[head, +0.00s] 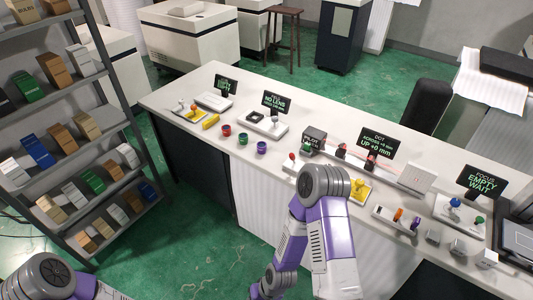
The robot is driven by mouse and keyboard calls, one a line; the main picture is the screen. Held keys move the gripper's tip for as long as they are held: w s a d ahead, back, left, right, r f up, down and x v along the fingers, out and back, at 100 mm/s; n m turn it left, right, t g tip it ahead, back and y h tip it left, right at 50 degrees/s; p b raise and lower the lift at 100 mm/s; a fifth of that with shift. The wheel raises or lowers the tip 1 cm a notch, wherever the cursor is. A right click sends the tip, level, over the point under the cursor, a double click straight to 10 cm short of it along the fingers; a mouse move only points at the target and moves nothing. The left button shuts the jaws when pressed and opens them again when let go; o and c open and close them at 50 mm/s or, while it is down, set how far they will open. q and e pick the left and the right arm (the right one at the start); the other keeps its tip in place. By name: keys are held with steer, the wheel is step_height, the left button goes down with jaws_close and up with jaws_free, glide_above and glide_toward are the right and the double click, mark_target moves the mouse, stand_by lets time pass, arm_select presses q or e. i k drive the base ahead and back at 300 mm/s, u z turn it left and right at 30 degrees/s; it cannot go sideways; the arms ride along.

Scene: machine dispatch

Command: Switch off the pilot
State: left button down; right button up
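The pilot unit (315,138) is a small dark box with lettering that seems to read "PILOT". It stands at the middle of the long white counter. A small green part (308,148) shows at its front left, and a small red knob (292,156) stands just left of it. I cannot tell the switch's position. My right arm rises in front of the counter with its grey joint just below the pilot, then bends back down. My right gripper is not seen. Only a part of my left arm shows at the bottom left, and its gripper is out of view.
The white counter (165,99) holds signs reading "NO LENS" (273,103), "UP +0 mm" (376,146) and "EMPTY WAIT" (482,183). Red, green and purple cups (227,130) stand left of the pilot. A yellow item (359,191) lies close to my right arm. A shelf rack (128,112) stands at left.

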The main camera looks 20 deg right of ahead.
mark_target(291, 155)
steer(key=z, duration=0.55)
steer(key=i, duration=1)
steer(key=z, duration=0.8)
